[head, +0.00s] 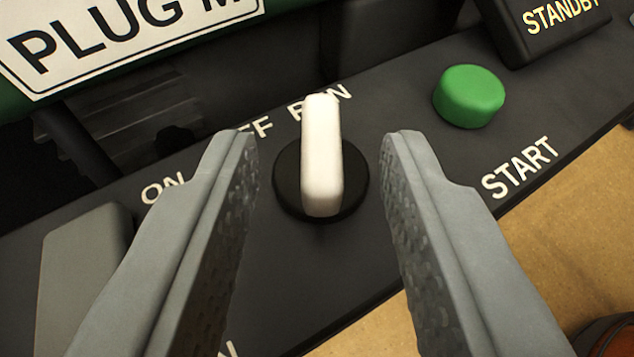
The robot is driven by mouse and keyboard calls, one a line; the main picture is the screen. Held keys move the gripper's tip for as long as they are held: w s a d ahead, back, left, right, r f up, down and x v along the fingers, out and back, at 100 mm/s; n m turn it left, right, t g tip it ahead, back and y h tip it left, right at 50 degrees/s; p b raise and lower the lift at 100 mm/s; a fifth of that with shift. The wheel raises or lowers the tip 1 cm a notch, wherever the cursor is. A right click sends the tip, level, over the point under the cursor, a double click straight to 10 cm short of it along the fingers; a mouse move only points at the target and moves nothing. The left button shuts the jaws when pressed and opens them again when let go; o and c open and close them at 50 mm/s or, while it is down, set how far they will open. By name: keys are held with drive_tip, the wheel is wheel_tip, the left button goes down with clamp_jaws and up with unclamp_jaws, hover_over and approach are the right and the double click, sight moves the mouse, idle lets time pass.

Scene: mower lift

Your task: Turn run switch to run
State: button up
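The run switch is a white lever knob (321,165) on a round black base (287,187), set in a dark control panel. The lever points up in the picture, and its tip covers part of the white RUN label (338,94). A partly hidden label ending in "FF" (262,127) is to the left of the tip. My gripper (320,142) is open, with one grey finger on each side of the lever. A gap shows between each finger and the lever, so neither appears to touch it.
A green button (469,96) with a START label (519,168) is on the right. A dark STANDBY block (545,25) is at the upper right. A grey block (80,270) is at the left, near an ON label (163,190). A brown surface (570,220) lies beyond the panel edge.

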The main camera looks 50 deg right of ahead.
drive_tip(key=v, duration=1.5)
drive_tip(key=shift+r, duration=0.2)
drive_tip(key=shift+s+a, duration=0.1)
